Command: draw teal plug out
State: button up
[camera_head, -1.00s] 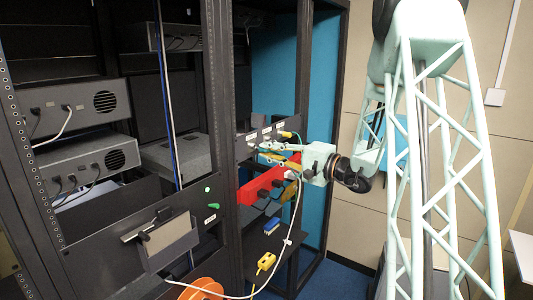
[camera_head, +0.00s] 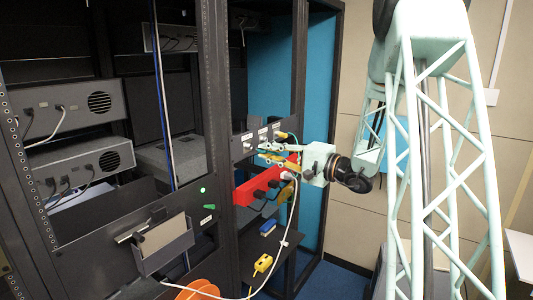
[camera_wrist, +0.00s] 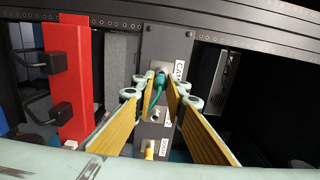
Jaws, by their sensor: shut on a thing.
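The teal plug (camera_wrist: 158,84) is between my gripper's fingertips in the wrist view, at the upper socket of a grey panel (camera_wrist: 167,45). Its front end meets the panel at the socket; I cannot tell how deep it sits. My gripper (camera_wrist: 157,97) is shut on the plug, with a yellow-padded finger on each side. In the head view my gripper (camera_head: 262,153) reaches in from the right to the panel, and its fingers hide the teal plug.
A bare socket (camera_wrist: 154,115) and a yellow plug (camera_wrist: 149,150) sit below on the same panel. A red power strip (camera_head: 246,190) with black plugs is close below my gripper. A white cable (camera_head: 291,220) hangs near it. A yellow connector (camera_head: 262,263) lies on the lower shelf.

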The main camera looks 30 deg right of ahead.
jog(key=shift+b+v, duration=1.15)
jog(key=shift+s+d, duration=0.15)
jog(key=shift+s, duration=0.1)
